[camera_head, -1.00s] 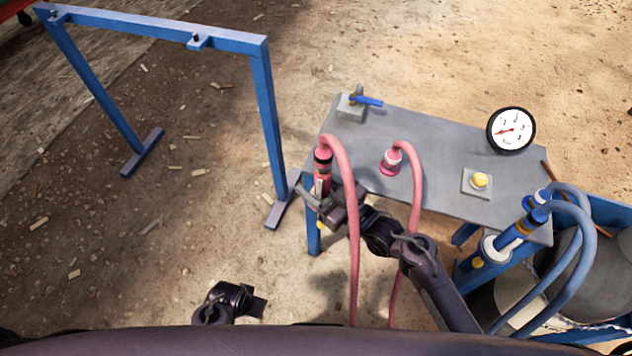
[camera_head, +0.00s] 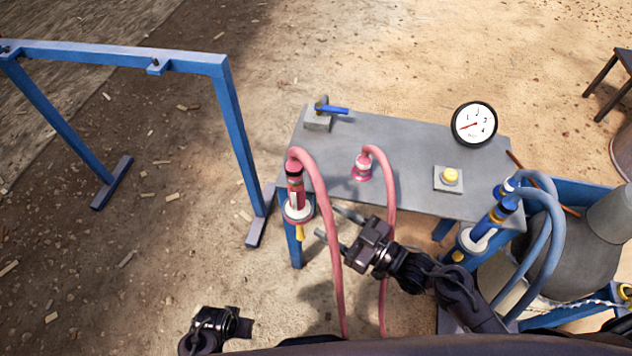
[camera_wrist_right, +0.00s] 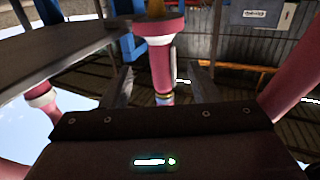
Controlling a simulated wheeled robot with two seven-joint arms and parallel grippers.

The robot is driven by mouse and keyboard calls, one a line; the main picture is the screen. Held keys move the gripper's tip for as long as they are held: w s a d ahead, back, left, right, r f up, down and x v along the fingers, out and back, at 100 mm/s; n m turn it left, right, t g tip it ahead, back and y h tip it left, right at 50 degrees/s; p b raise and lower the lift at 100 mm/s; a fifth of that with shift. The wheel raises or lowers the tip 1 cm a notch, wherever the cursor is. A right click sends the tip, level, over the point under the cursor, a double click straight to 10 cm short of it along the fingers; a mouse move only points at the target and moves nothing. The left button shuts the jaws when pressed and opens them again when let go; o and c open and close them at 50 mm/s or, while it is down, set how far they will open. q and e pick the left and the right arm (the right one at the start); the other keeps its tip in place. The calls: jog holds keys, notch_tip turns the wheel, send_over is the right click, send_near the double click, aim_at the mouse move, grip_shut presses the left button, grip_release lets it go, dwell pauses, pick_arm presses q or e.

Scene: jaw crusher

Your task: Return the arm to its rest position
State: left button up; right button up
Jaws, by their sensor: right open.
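My right gripper (camera_head: 333,224) is open and empty in the head view, beside the front left corner of the grey table. Its two fingers point left toward the red coupling (camera_head: 295,194), which stands upright at the table's left edge, apart from it. A pink hose (camera_head: 331,250) loops from the coupling's top and hangs close to the fingers. In the right wrist view the coupling (camera_wrist_right: 161,66) shows beyond and between the spread fingers. A dark part of my left arm (camera_head: 215,325) shows at the bottom left; its fingers cannot be made out.
The grey table (camera_head: 405,195) carries a blue-handled valve (camera_head: 320,114), a second red coupling (camera_head: 362,169), a yellow button (camera_head: 450,176) and a gauge (camera_head: 474,123). Blue hoses (camera_head: 545,235) stand close to my right arm. A blue frame (camera_head: 237,135) stands left. The ground between is open.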

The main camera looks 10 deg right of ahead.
jog(key=s+d+f+m+g+h, duration=0.25)
jog(key=d+f+h, duration=0.2)
jog(key=f, duration=0.55)
jog(key=s+d+f+m+g+h, duration=0.25)
jog(key=f+h, duration=0.35)
jog(key=f, duration=0.5)
pick_arm(q)
jog(key=s+a+f+p, duration=0.1)
jog(key=s+a+p, duration=0.1)
jog(key=s+p, duration=0.5)
jog(key=s+a+f+p, duration=0.1)
jog(key=s+a+p, duration=0.1)
jog(key=s+p, duration=0.5)
jog(key=s, duration=0.3)
jog(key=shift+a+f+g, duration=0.3)
jog(key=shift+f, duration=0.05)
pick_arm(e)
jog(key=s+d+f+g+h, duration=0.1)
jog(key=s+d+f+g, duration=0.1)
jog(key=s, duration=0.6)
jog(key=s+d+f+m+g+h, duration=0.1)
jog(key=s+d+f, duration=0.2)
jog(key=s, duration=0.6)
jog(key=s+d+f+m+g+h, duration=0.1)
jog(key=s+d+f+g, duration=0.1)
jog(key=s, duration=0.6)
jog(key=shift+s+d+f+g, duration=0.3)
jog(key=shift+s+d+f, duration=0.05)
jog(key=shift+d+f, duration=0.25)
